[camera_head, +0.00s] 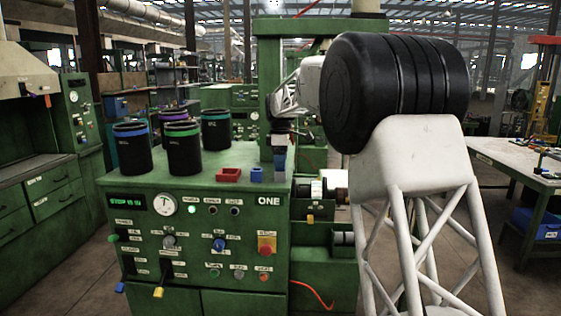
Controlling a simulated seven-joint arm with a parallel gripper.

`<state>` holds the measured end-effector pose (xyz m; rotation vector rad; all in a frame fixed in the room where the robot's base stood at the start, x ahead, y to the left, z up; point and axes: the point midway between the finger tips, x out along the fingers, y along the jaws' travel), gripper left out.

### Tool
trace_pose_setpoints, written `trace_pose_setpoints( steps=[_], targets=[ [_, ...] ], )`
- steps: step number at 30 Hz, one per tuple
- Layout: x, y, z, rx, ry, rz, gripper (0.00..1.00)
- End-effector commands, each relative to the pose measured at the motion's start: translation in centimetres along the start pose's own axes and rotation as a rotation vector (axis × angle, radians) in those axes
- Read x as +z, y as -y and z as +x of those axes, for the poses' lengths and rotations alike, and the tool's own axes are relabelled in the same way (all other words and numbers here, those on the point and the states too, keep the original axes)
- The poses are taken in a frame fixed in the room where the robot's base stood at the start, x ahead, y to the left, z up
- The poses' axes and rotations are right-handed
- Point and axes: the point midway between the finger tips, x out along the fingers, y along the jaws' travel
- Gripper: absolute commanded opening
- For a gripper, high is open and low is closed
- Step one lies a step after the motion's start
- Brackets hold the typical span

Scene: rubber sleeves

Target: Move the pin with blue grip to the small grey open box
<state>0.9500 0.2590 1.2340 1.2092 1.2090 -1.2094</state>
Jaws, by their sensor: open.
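My gripper (281,137) is small and dark in this view, pointing down over the right end of the green machine's top. It is open. Just below it is a small blue part (280,150), which may be the blue grip of the pin; I cannot tell whether it lies between the fingers. Directly under the blue part stands a small grey block-like shape (280,166), which may be the grey open box. Its opening cannot be made out, and the pin's shaft is not visible.
A red box (228,175) and a small blue box (257,174) sit left of the grey shape on the machine top (200,185). Several black cylinders with coloured rims, one green-rimmed (184,150), stand farther left. A green post (270,90) rises close behind my gripper.

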Motion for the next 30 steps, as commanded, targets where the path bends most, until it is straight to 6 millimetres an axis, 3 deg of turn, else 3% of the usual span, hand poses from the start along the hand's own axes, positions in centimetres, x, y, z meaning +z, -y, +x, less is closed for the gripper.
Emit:
trace_pose_setpoints(
  steps=[18,30],
  targets=[
    [0.0,0.0,-6.7,0.001,0.000,0.000,0.68],
    [0.0,0.0,-7.4,0.000,0.000,0.000,0.68]
  ],
)
